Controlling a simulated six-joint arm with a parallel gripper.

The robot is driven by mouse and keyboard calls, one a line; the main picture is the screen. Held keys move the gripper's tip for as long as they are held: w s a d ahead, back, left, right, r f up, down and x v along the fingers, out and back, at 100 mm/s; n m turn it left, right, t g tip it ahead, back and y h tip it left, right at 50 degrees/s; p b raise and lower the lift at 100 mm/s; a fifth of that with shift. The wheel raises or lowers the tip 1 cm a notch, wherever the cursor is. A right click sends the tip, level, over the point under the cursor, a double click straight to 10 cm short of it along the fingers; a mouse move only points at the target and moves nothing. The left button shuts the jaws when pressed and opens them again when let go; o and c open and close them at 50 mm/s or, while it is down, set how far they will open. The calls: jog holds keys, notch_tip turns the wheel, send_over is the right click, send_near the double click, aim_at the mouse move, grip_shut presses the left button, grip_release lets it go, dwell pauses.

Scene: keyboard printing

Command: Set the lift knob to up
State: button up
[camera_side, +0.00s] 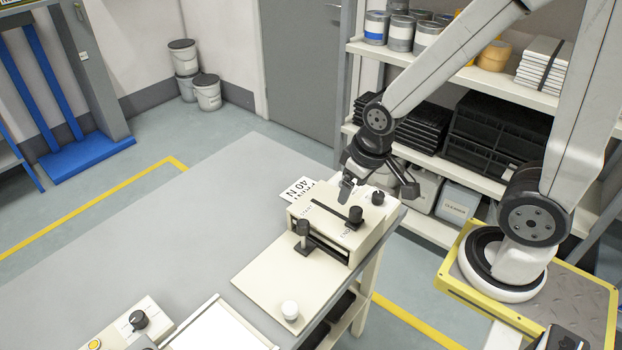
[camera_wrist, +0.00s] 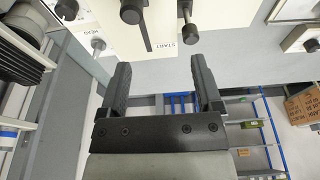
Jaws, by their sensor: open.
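A cream machine (camera_side: 325,245) stands at the bench's right end, with a dark slot and a black handle (camera_side: 355,214). A dark round knob (camera_side: 377,197) sits on its top near the back right. A black post knob (camera_side: 303,228) stands at its front. I cannot read which knob is the lift knob or how it is set. My gripper (camera_side: 378,182) is open and empty, above the machine's back right part and close to the round knob. In the wrist view, the open fingers (camera_wrist: 160,72) are apart with nothing between them; dark knobs (camera_wrist: 132,10) show at the top edge.
A cream control box (camera_side: 125,325) with a black knob is at the bench's front left. A white round knob (camera_side: 290,310) stands on the flat cream plate. A "40 N" card (camera_side: 298,188) lies behind the machine. Shelves (camera_side: 465,85) stand behind.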

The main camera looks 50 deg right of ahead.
jog(key=w+d+f+m+y, duration=0.1)
jog(key=w+d+f+m, duration=0.2)
jog(key=d+m, duration=0.6)
jog(key=w+d+f+m+y, duration=0.2)
jog(key=w+d+m, duration=0.4)
jog(key=m, duration=1.2)
jog(key=d+f, duration=0.1)
jog(key=d, duration=0.1)
jog(key=shift+d+f+t, duration=0.25)
jog(key=shift+d+t, duration=0.05)
jog(key=shift+d, duration=0.05)
jog(key=shift+a+f, duration=0.1)
jog(key=shift+f, duration=0.05)
jog(key=shift+x, duration=3.7)
